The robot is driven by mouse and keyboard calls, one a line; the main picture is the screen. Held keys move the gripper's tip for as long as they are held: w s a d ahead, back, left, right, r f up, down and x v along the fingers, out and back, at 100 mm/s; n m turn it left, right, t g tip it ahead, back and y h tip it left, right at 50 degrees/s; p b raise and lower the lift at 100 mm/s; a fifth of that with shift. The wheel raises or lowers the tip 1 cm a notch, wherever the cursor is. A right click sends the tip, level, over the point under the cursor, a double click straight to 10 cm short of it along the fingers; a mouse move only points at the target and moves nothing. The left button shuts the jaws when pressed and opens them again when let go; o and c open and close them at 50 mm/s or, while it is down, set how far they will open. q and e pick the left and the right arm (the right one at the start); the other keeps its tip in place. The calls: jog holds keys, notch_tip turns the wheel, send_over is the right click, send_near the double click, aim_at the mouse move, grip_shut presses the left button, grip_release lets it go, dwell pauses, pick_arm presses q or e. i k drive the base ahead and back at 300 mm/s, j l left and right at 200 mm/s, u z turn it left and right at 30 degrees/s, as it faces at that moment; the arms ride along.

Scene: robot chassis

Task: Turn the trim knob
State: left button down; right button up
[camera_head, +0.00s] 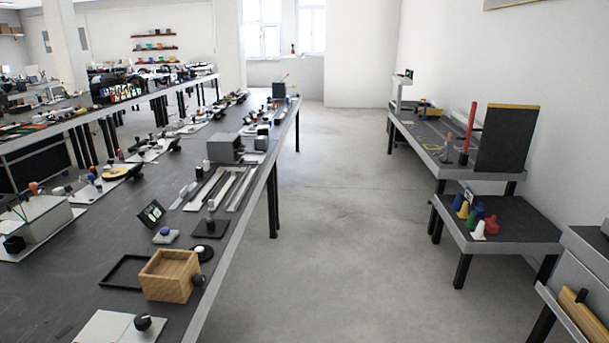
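Several knob-like parts stand on the long dark table, and I cannot tell which is the trim knob. A round black knob (142,322) sits on a light plate at the near edge of the picture. Another black knob (198,281) is beside the wooden box. A small dark upright part (210,224) stands on a dark square plate farther back. A blue-topped button (165,231) is on a pale base left of it. Neither of my grippers shows in the head view.
The long dark table (70,270) fills the left side, with an open wooden box (170,274) near its right edge. A clear concrete floor (330,220) lies right of it. A low table (515,228) with coloured pieces and another table stand along the right wall.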

aim_at(142, 322)
jog(key=u, duration=1.7)
